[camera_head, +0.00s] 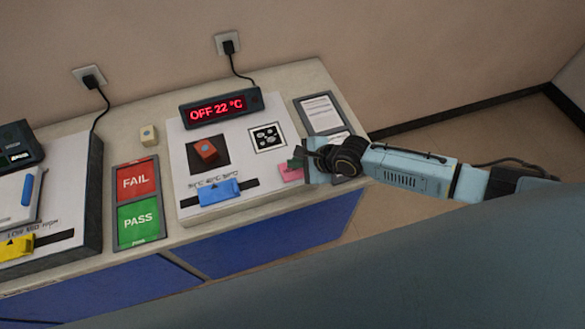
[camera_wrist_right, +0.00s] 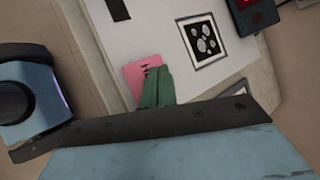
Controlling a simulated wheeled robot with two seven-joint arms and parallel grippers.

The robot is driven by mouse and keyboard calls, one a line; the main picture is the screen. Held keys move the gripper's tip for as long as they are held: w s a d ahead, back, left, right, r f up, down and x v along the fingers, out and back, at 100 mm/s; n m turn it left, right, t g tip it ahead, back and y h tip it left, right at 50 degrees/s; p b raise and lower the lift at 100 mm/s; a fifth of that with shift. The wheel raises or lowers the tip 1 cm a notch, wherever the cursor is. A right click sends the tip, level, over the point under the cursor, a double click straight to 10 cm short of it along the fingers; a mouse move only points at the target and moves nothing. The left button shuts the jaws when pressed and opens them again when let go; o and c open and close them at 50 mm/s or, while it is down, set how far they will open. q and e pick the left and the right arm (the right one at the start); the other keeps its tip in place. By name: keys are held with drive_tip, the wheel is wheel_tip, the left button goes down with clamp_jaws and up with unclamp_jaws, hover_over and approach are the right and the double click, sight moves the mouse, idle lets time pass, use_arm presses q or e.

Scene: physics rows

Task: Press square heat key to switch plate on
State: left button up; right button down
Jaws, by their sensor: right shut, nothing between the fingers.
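The display (camera_head: 221,109) on the white-topped unit reads "OFF 22 °C" in red. In front of it, an orange-red block-like key (camera_head: 206,151) stands on a dark square. To its right is a printed black-framed square with circles (camera_head: 267,138); this square also shows in the right wrist view (camera_wrist_right: 203,41). My right gripper (camera_head: 298,162) is shut and empty, its green fingertips (camera_wrist_right: 158,80) beside or over a pink label (camera_head: 290,173). I cannot tell whether they touch it. It is right of the orange-red key, apart from it. My left gripper is out of view.
A blue slider (camera_head: 219,192) sits in a dark slot at the unit's front. Red FAIL (camera_head: 135,181) and green PASS (camera_head: 139,219) panels lie left, with a small beige block (camera_head: 148,135) behind. Framed papers (camera_head: 320,113) lie at the right.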

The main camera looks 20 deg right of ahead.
sight(295, 172)
drive_tip(key=shift+f, duration=0.4)
drive_tip(key=shift+f+b, duration=0.35)
drive_tip(key=shift+f, duration=0.15)
idle(0.5)
drive_tip(key=shift+r, duration=0.1)
drive_tip(key=shift+r+p, duration=0.85)
drive_tip(key=shift+p, duration=0.25)
wheel_tip(295, 172, up, 4)
drive_tip(key=p, duration=0.3)
drive_tip(key=shift+f+p, duration=0.2)
drive_tip(key=shift+p, duration=0.15)
drive_tip(key=shift+r, duration=1.2)
